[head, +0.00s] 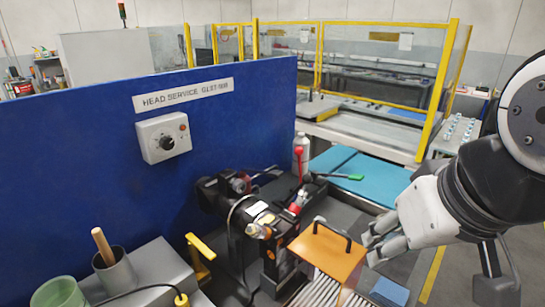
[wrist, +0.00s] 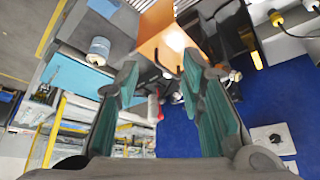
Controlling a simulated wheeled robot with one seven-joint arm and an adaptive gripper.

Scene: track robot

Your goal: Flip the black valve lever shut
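I cannot clearly pick out the black valve lever. The black machine (head: 235,215) in front of the blue panel carries several fittings and hoses, too small to tell apart. A red-handled part (head: 299,153) stands up behind it. A black bar handle (head: 333,232) sits on an orange cover (head: 325,258) at the machine's right. My gripper (head: 375,245) is just right of the orange cover in the head view and appears empty. In the wrist view my gripper (wrist: 160,65) has its two fingers well apart, with the orange cover (wrist: 153,30) beyond them.
A blue panel (head: 90,140) with a white knob box (head: 163,137) stands behind the machine. A grey bench (head: 160,270) with a wooden-handled tool in a cup is at front left. A teal mat (head: 370,178) lies behind my gripper. Yellow-framed guards (head: 435,90) stand farther back.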

